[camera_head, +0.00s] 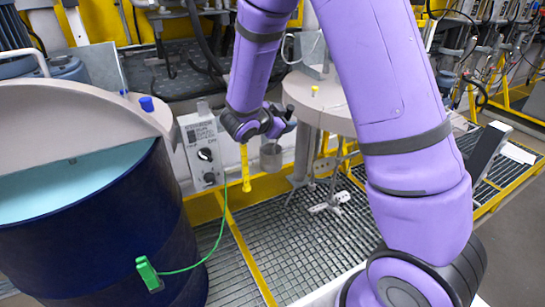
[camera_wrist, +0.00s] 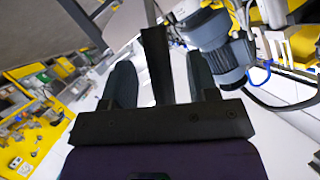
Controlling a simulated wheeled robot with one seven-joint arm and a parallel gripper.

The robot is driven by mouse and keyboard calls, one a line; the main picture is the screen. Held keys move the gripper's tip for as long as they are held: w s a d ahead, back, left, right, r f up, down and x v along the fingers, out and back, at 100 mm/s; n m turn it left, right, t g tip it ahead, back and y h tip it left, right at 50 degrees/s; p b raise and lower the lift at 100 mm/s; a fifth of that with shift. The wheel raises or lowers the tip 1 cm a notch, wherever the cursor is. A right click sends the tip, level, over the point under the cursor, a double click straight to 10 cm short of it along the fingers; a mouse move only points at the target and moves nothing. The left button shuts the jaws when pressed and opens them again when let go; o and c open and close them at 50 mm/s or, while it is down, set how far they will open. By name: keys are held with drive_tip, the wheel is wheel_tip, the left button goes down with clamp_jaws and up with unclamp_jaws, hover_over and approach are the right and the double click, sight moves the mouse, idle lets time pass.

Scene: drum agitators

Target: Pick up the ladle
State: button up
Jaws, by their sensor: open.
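A small grey metal cup (camera_head: 271,157), which looks like the ladle's bowl, hangs upright just below and right of my gripper (camera_head: 262,124) in the head view. Its handle is hidden behind or beside the gripper, so I cannot tell where it runs. In the wrist view my gripper (camera_wrist: 160,82) has its two dark fingers spread apart. A dark flat bar (camera_wrist: 157,60) stands between them, touching neither finger in the picture; I cannot tell whether it is the ladle's handle.
A dark blue drum (camera_head: 100,225) with a raised beige lid (camera_head: 75,105) stands at the left. A control box (camera_head: 203,150) and a hanging yellow rod (camera_head: 245,168) are close left of my gripper. A round beige lid (camera_head: 325,100) with an agitator shaft is at the right, above grating (camera_head: 290,245).

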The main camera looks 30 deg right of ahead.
drive_tip(key=shift+w+d+f, duration=0.25)
drive_tip(key=shift+d, duration=0.4)
drive_tip(key=shift+c, duration=0.5)
clamp_jaws()
wheel_tip(320, 180, up, 20)
drive_tip(key=shift+s, duration=0.1)
idle(0.4)
